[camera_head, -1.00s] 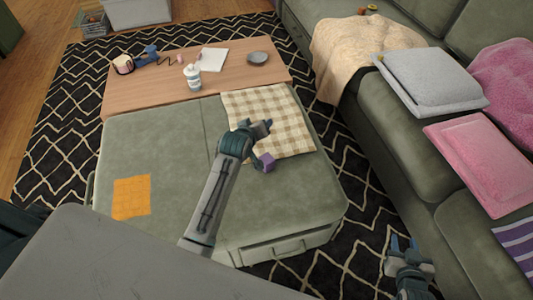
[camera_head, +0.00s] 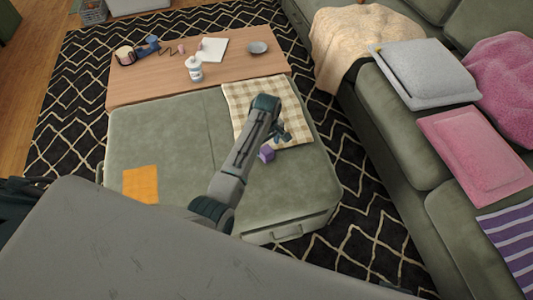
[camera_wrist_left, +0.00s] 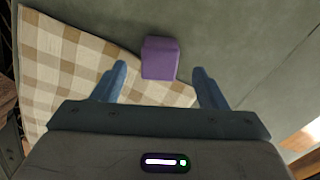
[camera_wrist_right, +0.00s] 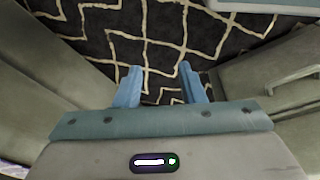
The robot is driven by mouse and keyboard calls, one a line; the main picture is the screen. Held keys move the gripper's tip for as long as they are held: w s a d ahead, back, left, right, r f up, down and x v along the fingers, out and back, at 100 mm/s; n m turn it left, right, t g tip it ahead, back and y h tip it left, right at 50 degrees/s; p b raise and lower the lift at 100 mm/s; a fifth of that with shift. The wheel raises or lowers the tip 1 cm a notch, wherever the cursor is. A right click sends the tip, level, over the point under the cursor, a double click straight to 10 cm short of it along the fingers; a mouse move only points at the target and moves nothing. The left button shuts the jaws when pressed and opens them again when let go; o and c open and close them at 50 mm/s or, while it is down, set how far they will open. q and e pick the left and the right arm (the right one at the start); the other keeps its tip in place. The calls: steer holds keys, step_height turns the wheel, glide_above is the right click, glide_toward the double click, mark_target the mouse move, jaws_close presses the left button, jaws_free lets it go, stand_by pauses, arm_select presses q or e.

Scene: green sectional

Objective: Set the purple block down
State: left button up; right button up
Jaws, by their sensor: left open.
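The purple block (camera_head: 266,154) rests on the green ottoman (camera_head: 165,140), at the edge of the checked cloth (camera_head: 290,100). In the left wrist view the block (camera_wrist_left: 160,58) lies ahead, between the lines of the two fingers and apart from both. I cannot tell whether it overlaps the cloth's edge. My left gripper (camera_head: 284,135) is open and empty, close to the block on the cloth side. My right gripper (camera_wrist_right: 160,68) is open and empty over the patterned rug, seen in its wrist view.
An orange cloth (camera_head: 140,184) lies on the ottoman's left part. A wooden table section (camera_head: 220,75) behind holds a white bottle (camera_head: 194,70), a grey dish (camera_head: 258,47) and other small items. The green sofa (camera_head: 405,140) runs along the right. The ottoman's middle is clear.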

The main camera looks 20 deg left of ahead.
mark_target(266, 150)
arm_select(q)
step_height(266, 150, down, 5)
steer(key=shift+w+a+f+b, duration=0.1)
steer(key=shift+b, duration=0.2)
steer(key=shift+f, duration=0.15)
steer(key=c, duration=1.2)
arm_select(e)
steer(key=shift+w+r, duration=0.2)
steer(key=shift+r, duration=0.3)
steer(key=shift+w+r, duration=0.2)
steer(key=shift+r, duration=0.3)
arm_select(q)
steer(key=shift+o, duration=0.2)
